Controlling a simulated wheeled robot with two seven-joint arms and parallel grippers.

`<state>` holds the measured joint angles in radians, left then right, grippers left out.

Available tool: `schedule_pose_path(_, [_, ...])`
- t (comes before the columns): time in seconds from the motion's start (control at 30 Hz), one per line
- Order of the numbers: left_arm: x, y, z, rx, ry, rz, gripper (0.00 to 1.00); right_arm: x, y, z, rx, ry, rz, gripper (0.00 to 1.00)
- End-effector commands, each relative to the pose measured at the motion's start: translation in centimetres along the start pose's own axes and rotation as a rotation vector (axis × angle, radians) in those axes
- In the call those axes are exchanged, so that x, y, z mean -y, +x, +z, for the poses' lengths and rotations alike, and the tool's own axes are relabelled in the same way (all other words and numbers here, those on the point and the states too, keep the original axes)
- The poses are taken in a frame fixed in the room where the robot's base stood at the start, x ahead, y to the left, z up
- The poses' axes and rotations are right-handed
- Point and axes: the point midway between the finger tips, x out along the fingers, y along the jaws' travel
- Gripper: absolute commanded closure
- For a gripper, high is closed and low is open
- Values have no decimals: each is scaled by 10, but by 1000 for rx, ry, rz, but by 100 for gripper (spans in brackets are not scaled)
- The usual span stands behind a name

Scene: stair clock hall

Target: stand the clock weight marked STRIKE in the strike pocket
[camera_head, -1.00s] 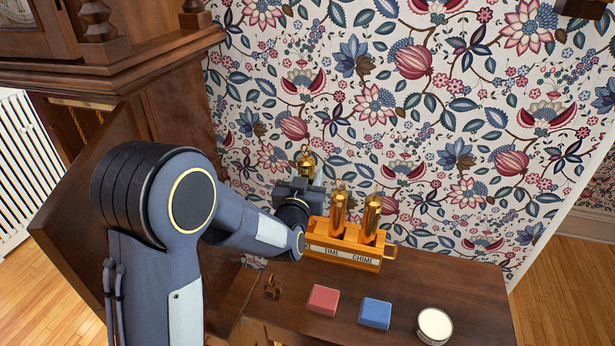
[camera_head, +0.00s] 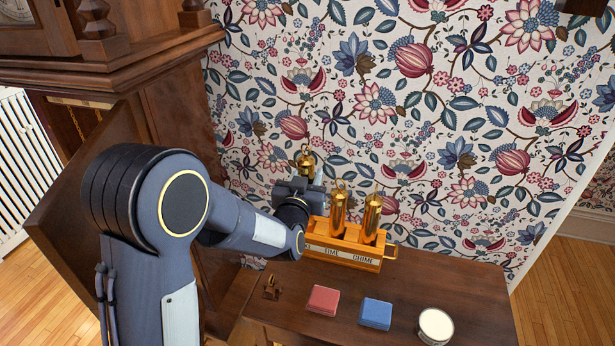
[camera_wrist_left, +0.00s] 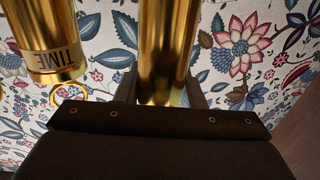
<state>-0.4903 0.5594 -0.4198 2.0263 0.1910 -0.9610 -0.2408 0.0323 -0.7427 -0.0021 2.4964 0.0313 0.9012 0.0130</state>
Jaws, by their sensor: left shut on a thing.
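My left gripper (camera_wrist_left: 162,92) is shut on a brass weight (camera_wrist_left: 165,45), whose hooked top (camera_head: 306,160) shows above the gripper in the head view. No marking shows on this weight. It is at the left end of the wooden rack (camera_head: 352,264); my arm hides its lower end, so I cannot tell whether it touches the rack. Two other brass weights stand in the rack, the middle one (camera_head: 338,212) and the right one (camera_head: 371,217), above labels TIME and CHIME. The leftmost label is mostly hidden. The wrist view shows the weight marked TIME (camera_wrist_left: 48,30) beside the held one.
The rack stands on a dark wooden table (camera_head: 455,287) against the flowered wall. In front lie a small brown object (camera_head: 271,288), a red block (camera_head: 323,300), a blue block (camera_head: 376,313) and a round white-topped tin (camera_head: 435,325). The tall clock case (camera_head: 180,115) is at left.

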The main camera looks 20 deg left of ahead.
Motion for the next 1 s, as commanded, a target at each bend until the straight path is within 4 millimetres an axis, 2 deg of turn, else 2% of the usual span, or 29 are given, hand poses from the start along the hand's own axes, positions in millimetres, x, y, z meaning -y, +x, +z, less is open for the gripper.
schedule_pose_path(0.03, [0,1,-4,-13,-3,0,100,-1,1,1,0,0,0,39])
schedule_pose_path(1.0, [0,1,-4,-13,-3,-1,100,-4,8,4,0,0,0,39])
